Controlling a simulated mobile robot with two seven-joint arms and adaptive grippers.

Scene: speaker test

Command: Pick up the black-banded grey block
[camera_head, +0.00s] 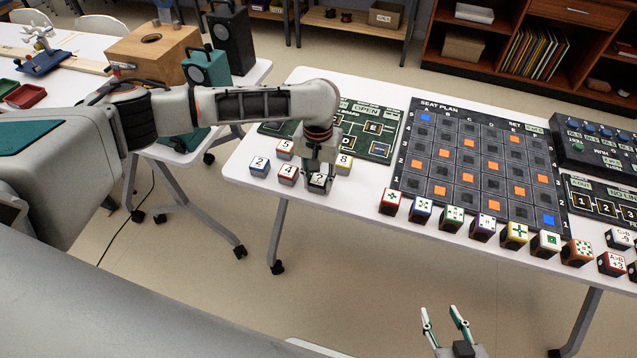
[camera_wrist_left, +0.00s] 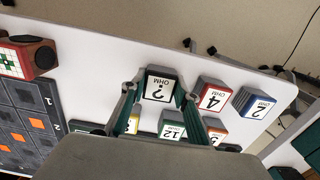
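The black-banded grey block (camera_head: 320,184) stands on the white table near its front edge, with a "?" on its white top. It also shows in the left wrist view (camera_wrist_left: 160,86), with "? OHM" on its face. My left gripper (camera_head: 318,166) is pointed down over this block. In the left wrist view my left gripper (camera_wrist_left: 158,92) has one finger on each side of the block, and it looks open around it; whether the fingers touch it is hard to tell. My right gripper (camera_head: 440,310) is open and empty, low in front of the table.
Close by stand a red-banded "4" block (camera_head: 287,174), a blue "2" block (camera_head: 260,167), a "5" block (camera_head: 285,149) and a yellow "8" block (camera_head: 344,163). A "12" block (camera_wrist_left: 172,130) sits behind. The seat plan board (camera_head: 480,170) and a row of cubes lie to the right.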

